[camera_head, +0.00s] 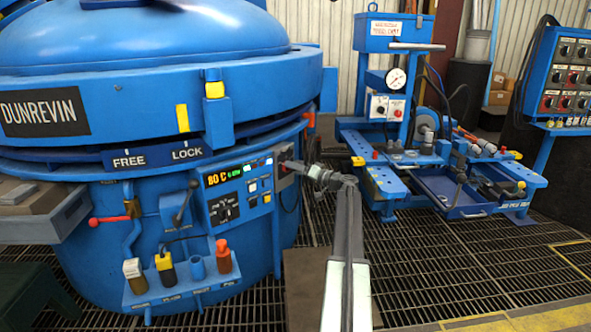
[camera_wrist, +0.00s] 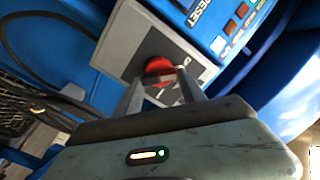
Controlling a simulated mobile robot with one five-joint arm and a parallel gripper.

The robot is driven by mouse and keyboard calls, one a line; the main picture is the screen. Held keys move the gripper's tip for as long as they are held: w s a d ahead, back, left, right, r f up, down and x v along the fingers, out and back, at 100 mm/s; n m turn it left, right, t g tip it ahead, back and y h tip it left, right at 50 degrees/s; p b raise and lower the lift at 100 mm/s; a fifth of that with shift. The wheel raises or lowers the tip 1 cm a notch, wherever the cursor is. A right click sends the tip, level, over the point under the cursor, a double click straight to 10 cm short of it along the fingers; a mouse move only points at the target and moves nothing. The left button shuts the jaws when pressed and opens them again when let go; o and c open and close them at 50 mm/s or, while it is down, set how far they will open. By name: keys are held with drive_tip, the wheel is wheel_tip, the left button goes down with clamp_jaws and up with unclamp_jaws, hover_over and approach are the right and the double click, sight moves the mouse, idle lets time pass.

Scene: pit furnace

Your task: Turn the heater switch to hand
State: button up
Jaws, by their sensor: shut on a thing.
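A round red switch knob (camera_wrist: 158,66) sits on a grey plate (camera_wrist: 138,38) in the wrist view. My gripper (camera_wrist: 160,84) has one finger on each side of the knob and is shut on it. The plate's lettering is cut off, so I cannot read the knob's position. In the head view, my gripper (camera_head: 296,166) is at the small grey switch box (camera_head: 284,178) on the right end of the blue control panel (camera_head: 236,204). The arm and gripper hide most of the knob there.
The furnace body (camera_head: 110,235) fills the left. Capped handles, including a red one (camera_head: 223,262), stand in a blue rack below the panel. Dark cables hang beside the plate in the wrist view. A blue workbench (camera_head: 395,185) stands right; the grating floor (camera_head: 420,270) is mostly clear.

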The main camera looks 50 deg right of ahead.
drive_tip(key=m, duration=1.3)
drive_tip(key=f+m, duration=0.1)
drive_tip(key=m, duration=0.5)
drive_tip(key=shift+m+b, duration=0.3)
drive_tip(key=shift+b, duration=0.1)
idle(0.5)
drive_tip(key=o, duration=1.4)
drive_tip(key=shift+c, duration=0.2)
